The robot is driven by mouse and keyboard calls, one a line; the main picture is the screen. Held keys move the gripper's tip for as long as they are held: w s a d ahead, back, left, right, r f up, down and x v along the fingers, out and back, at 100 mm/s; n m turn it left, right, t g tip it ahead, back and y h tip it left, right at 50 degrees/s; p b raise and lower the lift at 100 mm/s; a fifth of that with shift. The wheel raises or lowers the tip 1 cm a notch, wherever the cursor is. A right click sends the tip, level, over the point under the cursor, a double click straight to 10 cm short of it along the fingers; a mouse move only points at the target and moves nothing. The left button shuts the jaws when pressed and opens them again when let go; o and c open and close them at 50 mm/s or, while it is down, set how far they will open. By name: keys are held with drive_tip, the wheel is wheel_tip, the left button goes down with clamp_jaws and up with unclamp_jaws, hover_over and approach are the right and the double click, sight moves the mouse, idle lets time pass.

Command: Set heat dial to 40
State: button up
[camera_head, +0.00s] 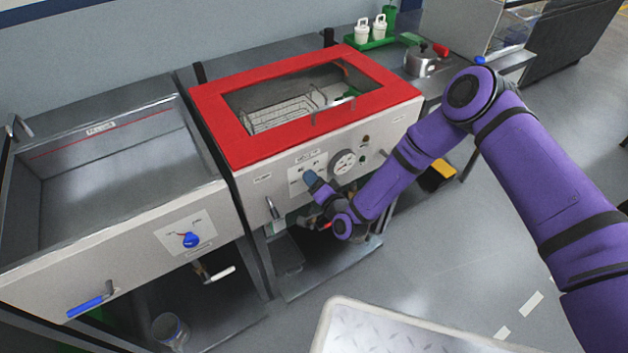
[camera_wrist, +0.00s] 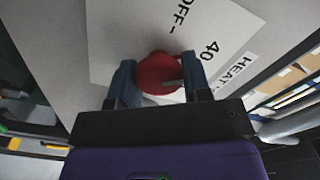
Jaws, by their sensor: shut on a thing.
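The heat dial (camera_wrist: 157,72) is a round red knob on a white label plate (camera_wrist: 120,40). The plate reads "OFF", "40" and "HEAT" in the wrist view. My gripper (camera_wrist: 160,82) has its two blue fingers on either side of the dial, shut on it. A short grey mark shows on the dial's right side in the wrist view; I cannot tell for sure which setting it points at. In the head view my gripper (camera_head: 311,180) is at the front panel of the red-framed unit (camera_head: 345,135), and it hides the dial.
A round gauge (camera_head: 343,162) sits on the panel right of my gripper. A lever (camera_head: 272,208) sticks out to its lower left. The neighbouring basin has a blue knob (camera_head: 190,240). A pale tray (camera_head: 400,330) stands in front.

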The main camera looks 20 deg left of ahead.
idle(0.3)
drive_tip(key=o, duration=0.9)
drive_tip(key=shift+s+d, duration=0.1)
drive_tip(key=v, duration=1)
drive_tip(key=shift+s+d, duration=0.2)
drive_tip(key=shift+s, duration=0.05)
